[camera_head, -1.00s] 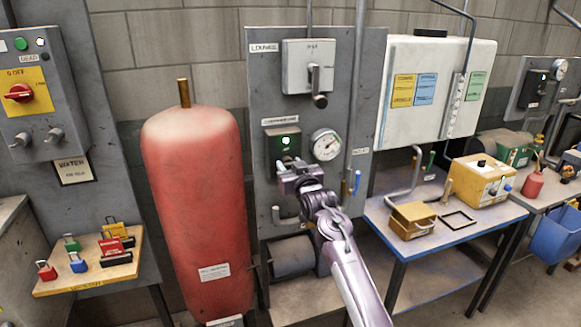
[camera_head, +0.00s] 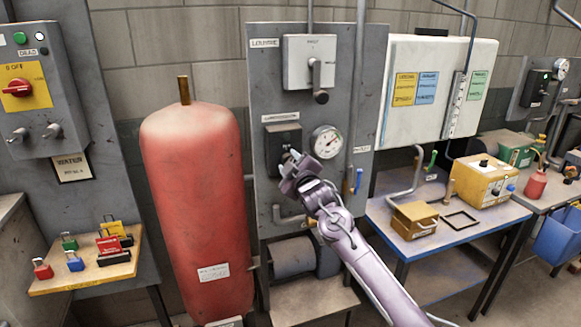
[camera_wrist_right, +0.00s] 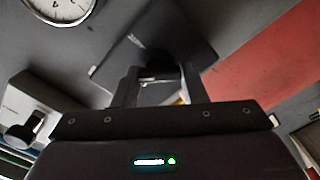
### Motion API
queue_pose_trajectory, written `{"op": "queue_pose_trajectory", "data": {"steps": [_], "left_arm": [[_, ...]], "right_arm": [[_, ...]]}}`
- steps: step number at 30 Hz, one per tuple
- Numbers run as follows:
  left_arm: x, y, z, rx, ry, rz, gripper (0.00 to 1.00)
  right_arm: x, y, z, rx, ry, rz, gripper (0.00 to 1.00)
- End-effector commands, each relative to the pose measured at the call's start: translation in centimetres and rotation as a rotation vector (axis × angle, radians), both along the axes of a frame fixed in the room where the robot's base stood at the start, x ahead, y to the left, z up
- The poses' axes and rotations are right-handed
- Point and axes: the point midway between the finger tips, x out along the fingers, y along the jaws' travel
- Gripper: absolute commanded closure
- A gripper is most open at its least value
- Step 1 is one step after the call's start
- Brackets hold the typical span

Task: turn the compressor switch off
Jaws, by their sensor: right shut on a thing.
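The compressor switch (camera_head: 282,138) is a small dark box on the grey panel (camera_head: 262,75), under a white label and left of the round gauge. No green light shows on it now. My right gripper (camera_head: 290,162) is at the lower front of this box and partly covers it. In the right wrist view the dark box (camera_wrist_right: 170,40) lies straight ahead, and the gripper (camera_wrist_right: 160,76) has its two fingers on either side of the switch's lever, shut on it. The lever itself is mostly hidden. My left gripper is not in view.
A grey box with a lever handle (camera_head: 310,62) is above, and the gauge (camera_head: 326,142) is close on the right. The red tank (camera_head: 196,210) stands left. A blue-handled valve (camera_head: 358,180) and a bench (camera_head: 400,238) are to the right.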

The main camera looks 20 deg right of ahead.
Motion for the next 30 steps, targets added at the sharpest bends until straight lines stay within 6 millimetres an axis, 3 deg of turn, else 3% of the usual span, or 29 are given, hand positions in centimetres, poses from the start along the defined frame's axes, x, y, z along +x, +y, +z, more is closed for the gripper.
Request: {"op": "queue_pose_trajectory", "data": {"steps": [18, 30], "left_arm": [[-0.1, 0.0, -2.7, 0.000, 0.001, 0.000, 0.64], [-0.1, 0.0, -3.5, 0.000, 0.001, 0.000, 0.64]], "right_arm": [[0.0, 0.1, -0.4, -0.539, -0.018, 0.000, 0.84], [0.0, 0.1, -0.5, -0.698, -0.021, 0.001, 0.84]]}}
